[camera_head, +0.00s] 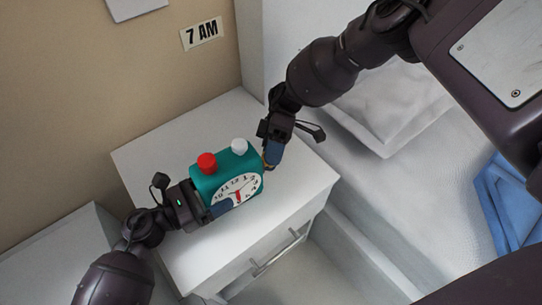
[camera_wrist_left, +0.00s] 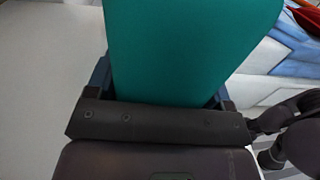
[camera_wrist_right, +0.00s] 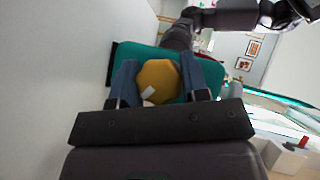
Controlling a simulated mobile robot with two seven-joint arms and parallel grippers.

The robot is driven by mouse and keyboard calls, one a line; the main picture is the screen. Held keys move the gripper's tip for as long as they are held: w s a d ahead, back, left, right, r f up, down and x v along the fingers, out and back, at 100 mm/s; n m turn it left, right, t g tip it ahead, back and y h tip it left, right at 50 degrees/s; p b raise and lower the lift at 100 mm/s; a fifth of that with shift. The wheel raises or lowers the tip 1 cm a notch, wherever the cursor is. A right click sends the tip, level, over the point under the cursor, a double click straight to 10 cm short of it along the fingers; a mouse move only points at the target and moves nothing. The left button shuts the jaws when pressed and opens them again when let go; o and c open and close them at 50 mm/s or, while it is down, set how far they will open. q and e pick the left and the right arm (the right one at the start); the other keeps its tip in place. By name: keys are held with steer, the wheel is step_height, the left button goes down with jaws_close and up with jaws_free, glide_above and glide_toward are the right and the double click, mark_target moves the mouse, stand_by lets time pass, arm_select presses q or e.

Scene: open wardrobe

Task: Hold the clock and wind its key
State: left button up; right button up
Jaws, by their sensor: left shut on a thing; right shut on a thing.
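The teal clock (camera_head: 229,172) stands on the white nightstand, with a red knob (camera_head: 207,163) and a white knob (camera_head: 238,146) on top. Its white dial faces the front right in the head view. My left gripper (camera_head: 207,199) is shut on the clock's left end; the teal body fills the left wrist view (camera_wrist_left: 190,50). My right gripper (camera_head: 271,156) is at the clock's right end. In the right wrist view its blue fingers are on either side of the yellow key (camera_wrist_right: 158,81), shut on it. The key is mostly hidden in the head view.
The nightstand (camera_head: 150,145) has free top surface behind and in front of the clock, and a drawer handle (camera_head: 277,252) on its front. A bed with a pillow (camera_head: 392,105) lies to the right. A "7 AM" sign (camera_head: 201,33) hangs on the wall.

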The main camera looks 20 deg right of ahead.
steer(key=m+g+y, duration=0.1)
steer(key=m+g, duration=0.3)
steer(key=shift+y, duration=0.4)
stand_by(0.4)
steer(key=o, duration=0.9)
step_height(320, 180, up, 10)
steer(key=shift+w+d+r, duration=0.1)
steer(key=shift+w+r, duration=0.05)
steer(key=shift+r, duration=0.05)
steer(key=shift+o, duration=0.5)
